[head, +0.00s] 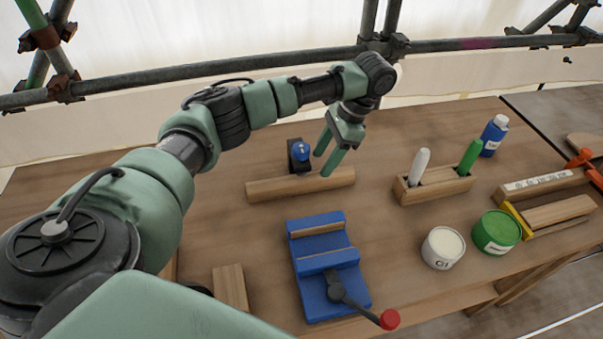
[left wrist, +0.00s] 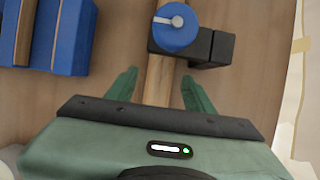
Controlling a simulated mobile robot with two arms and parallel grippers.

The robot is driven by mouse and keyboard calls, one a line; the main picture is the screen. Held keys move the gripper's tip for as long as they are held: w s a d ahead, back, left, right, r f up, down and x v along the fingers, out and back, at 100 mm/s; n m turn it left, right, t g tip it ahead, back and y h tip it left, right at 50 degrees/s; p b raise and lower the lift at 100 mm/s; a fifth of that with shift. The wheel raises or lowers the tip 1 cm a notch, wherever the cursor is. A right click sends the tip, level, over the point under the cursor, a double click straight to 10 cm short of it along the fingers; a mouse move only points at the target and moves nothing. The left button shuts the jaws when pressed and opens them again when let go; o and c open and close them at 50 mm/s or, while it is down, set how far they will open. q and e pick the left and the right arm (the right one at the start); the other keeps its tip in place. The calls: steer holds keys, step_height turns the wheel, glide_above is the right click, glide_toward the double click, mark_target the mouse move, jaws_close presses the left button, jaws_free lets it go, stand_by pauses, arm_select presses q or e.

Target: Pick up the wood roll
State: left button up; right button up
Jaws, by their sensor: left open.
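The wood roll (head: 290,187), a long pale brown bar, lies on the workbench near the middle of the head view. My left gripper (head: 328,160) is open above its right part, fingers pointing down. In the left wrist view the wood roll (left wrist: 158,85) runs between the two spread fingers of the left gripper (left wrist: 158,78), with room on each side. The gripper holds nothing. A black block with a round blue top (head: 300,152) stands just behind the roll. In the wrist view the blue top (left wrist: 175,27) covers part of the roll. My right gripper is out of view.
A blue vise (head: 318,262) with a red-knobbed handle stands in front of the roll. To the right are a wooden holder (head: 435,190) with markers, a white tin (head: 442,248), a green tin (head: 496,232) and a blue bottle (head: 494,135). Bench behind the roll is mostly clear.

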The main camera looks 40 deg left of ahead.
mark_target(313, 174)
arm_select(q)
steer(key=p+x, duration=0.1)
steer(key=x, duration=0.5)
steer(key=shift+s+a+f, duration=0.1)
steer(key=shift+a+f, duration=0.05)
steer(key=shift+a, duration=0.15)
steer(key=shift+s+a+f+p, duration=0.15)
steer(key=shift+f+p, duration=0.15)
steer(key=shift+f, duration=0.3)
jaws_close()
